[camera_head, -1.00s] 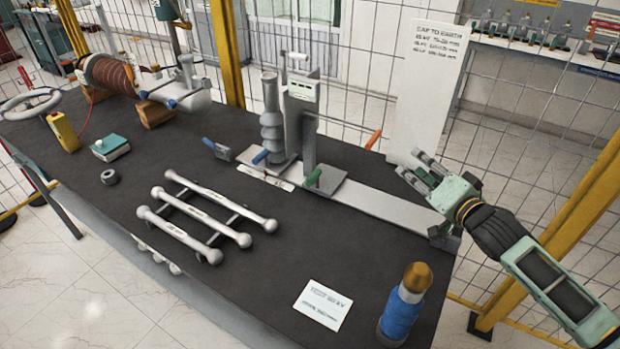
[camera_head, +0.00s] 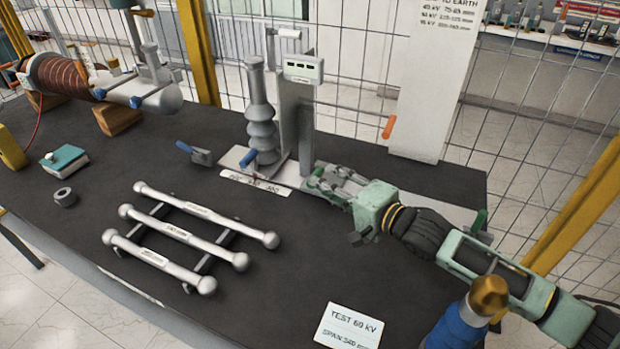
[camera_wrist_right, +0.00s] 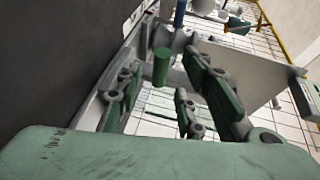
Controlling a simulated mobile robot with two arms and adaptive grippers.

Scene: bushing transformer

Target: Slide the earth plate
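The earth plate, a grey upright plate (camera_head: 304,140) on a flat base, stands on a pale rail (camera_head: 440,208) in the head view. A grey ribbed insulator (camera_head: 262,125) stands left of it. My right gripper (camera_head: 322,182) is low at the right side of the plate and hides its green handle in the head view. In the right wrist view the green handle (camera_wrist_right: 161,66) appears between the spread fingers of my right gripper (camera_wrist_right: 165,95), with gaps on both sides. Contact with it cannot be told. My left gripper is not in view.
Three ball-ended rods (camera_head: 190,240) lie on a rack on the dark table (camera_head: 90,215). A white card (camera_head: 348,328) and a blue bottle with a gold cap (camera_head: 470,318) are at the front, the bottle close to my right forearm. A mesh fence runs behind.

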